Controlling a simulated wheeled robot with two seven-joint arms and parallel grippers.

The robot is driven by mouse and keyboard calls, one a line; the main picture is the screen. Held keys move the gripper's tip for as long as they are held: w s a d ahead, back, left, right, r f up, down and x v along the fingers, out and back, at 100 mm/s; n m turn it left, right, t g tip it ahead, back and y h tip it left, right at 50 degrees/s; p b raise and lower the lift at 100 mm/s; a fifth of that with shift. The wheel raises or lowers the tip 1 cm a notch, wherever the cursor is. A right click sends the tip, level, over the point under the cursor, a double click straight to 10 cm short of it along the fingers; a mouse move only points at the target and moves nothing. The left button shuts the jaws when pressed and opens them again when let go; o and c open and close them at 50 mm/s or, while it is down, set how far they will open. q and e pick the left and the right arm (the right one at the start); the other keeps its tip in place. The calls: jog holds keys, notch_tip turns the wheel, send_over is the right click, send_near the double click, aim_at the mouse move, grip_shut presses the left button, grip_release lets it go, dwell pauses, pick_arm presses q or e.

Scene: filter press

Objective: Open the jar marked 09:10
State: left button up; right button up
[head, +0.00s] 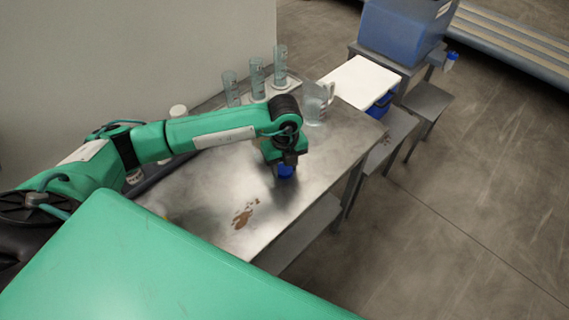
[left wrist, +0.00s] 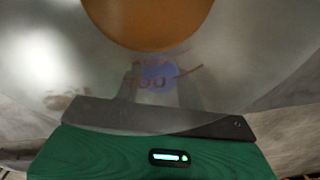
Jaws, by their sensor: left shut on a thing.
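My left gripper (head: 287,160) points down over the metal table (head: 205,195). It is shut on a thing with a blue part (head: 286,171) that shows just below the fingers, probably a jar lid. The gripper hides most of it. In the left wrist view, a large round clear or pale body with an orange area (left wrist: 150,22) is very close. The marking 09:10 is not legible in either view. My right gripper is not in view.
Several clear cylinders (head: 257,78) stand along the table's back, with a clear jug (head: 315,103) at the right. A white-lidded container (head: 178,111) stands behind my arm. A brown spill (head: 243,214) marks the table front. A white board (head: 358,82) and blue bin (head: 400,28) are farther right.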

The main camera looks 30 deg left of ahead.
pick_arm(q)
jog(key=shift+f, duration=0.25)
jog(key=o, duration=0.8)
jog(key=shift+o, duration=1.4)
jog(key=shift+r, duration=0.1)
